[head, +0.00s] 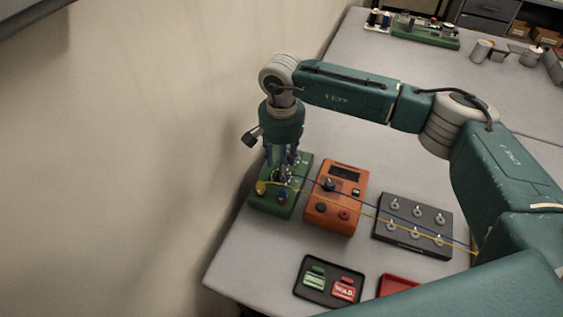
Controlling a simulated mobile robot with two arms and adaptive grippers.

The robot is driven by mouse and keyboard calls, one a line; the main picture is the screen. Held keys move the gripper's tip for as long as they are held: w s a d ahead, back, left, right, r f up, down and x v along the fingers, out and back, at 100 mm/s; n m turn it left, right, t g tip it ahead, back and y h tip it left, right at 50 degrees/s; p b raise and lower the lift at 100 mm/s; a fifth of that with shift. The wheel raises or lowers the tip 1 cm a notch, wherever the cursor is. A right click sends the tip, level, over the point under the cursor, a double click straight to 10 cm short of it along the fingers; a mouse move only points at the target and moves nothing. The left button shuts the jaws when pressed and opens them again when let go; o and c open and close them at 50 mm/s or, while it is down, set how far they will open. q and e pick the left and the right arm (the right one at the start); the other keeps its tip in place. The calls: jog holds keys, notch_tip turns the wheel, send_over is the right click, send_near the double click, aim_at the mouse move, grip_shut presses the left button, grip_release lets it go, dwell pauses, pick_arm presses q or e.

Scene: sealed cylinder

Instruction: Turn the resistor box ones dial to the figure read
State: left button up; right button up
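The dark grey box with two rows of knobs (384,239), which looks like the resistor box, sits at the right of the near table. Its dial figures are too small to read. An orange meter (322,222) with a dark display and a black dial stands left of it; no figure is readable. My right arm comes in from the right and reaches over both. My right gripper (283,174) points down at the green board (268,208), left of the meter and away from the grey box. Its fingertips blend with parts on the board. My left gripper is out of view.
Blue and yellow leads (400,222) run from the green board across the meter and grey box. A black tray (307,293) with a green and a red item lies in front, beside a red tray (397,283). Another green board (433,38) stands far back. A wall is at left.

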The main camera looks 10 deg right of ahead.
jog(key=shift+w+f+p, duration=0.1)
jog(key=shift+f+p, duration=0.2)
jog(key=shift+f, duration=0.9)
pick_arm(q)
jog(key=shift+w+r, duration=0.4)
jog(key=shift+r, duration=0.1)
pick_arm(e)
grip_shut()
jog(key=shift+f+m+b, duration=0.15)
jog(key=shift+m+b, duration=0.25)
jog(key=shift+b, duration=0.35)
jog(key=m+b, duration=0.6)
jog(key=b, duration=0.2)
jog(key=shift+w, duration=0.1)
pick_arm(q)
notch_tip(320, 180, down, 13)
jog(key=b, duration=0.3)
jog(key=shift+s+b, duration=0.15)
jog(key=shift+b, duration=0.15)
pick_arm(e)
jog(key=shift+r+m, duration=0.15)
jog(key=shift+m, duration=1.1)
jog(key=shift+r+m, duration=0.1)
jog(key=shift+m, duration=1.15)
